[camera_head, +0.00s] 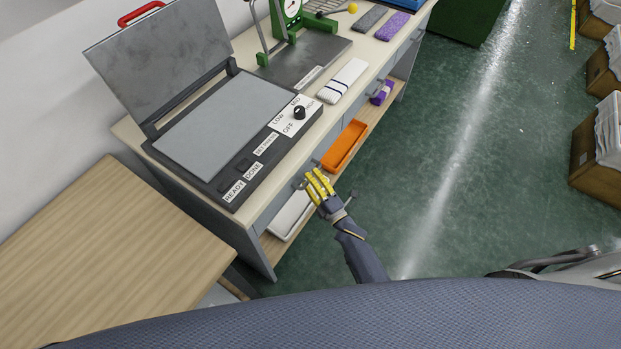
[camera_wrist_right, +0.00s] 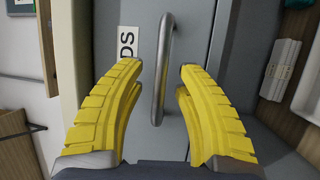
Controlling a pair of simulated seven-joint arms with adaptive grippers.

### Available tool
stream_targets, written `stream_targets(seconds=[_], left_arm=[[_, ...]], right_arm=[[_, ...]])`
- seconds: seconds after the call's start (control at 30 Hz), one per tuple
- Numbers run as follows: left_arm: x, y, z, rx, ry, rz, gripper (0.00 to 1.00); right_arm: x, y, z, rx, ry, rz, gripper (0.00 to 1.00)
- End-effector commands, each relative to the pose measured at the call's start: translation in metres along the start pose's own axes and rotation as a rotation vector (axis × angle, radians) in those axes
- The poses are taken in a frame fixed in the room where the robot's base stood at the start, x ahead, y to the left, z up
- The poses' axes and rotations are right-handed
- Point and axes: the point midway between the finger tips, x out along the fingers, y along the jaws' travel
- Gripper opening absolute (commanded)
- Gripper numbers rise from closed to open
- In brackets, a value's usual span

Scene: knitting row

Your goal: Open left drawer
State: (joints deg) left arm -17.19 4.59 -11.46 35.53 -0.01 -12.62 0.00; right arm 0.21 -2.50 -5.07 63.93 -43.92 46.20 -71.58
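The left drawer (camera_wrist_right: 210,15) is a grey front under the worktable's edge, and it looks closed. Its vertical-looking metal bar handle (camera_wrist_right: 163,65) shows in the right wrist view, beside a white label ending in "DS". My right gripper (camera_wrist_right: 160,85), with yellow ribbed fingers, is open, one finger on each side of the handle. I cannot tell whether the fingers touch it. In the head view my right gripper (camera_head: 318,185) is at the front of the table, by the left drawer. My left gripper is not in view.
The worktable (camera_head: 247,216) carries a heat press (camera_head: 215,125) with its lid raised. An orange bin (camera_head: 344,146) and a white bin (camera_head: 288,216) sit on the lower shelf. A wooden table (camera_head: 105,240) stands at the left. The green floor (camera_head: 440,190) in front is clear.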

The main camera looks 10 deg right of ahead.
Motion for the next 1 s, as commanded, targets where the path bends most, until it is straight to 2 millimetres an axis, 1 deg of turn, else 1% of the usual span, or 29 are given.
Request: stream_targets(seconds=[0.13, 0.17, 0.4, 0.47, 0.5, 1.0], left_arm=[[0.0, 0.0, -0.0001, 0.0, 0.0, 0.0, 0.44], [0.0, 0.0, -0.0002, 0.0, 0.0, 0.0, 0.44], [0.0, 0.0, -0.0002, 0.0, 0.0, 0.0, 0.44], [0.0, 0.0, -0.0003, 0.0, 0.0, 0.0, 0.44], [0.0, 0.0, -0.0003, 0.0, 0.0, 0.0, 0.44], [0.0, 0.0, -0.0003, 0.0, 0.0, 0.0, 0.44]], right_arm=[[-0.0001, -0.0001, 0.0, 0.0, 0.0, 0.0, 0.34], [-0.0001, -0.0001, -0.0001, 0.0, 0.0, 0.0, 0.36], [-0.0004, -0.0001, 0.0001, 0.0, 0.0, 0.0, 0.08], [-0.0004, -0.0001, 0.0, 0.0, 0.0, 0.0, 0.01], [-0.0004, -0.0001, 0.0, 0.0, 0.0, 0.0, 0.0], [-0.0001, 0.0001, 0.0001, -0.001, 0.001, 0.0, 0.0]])
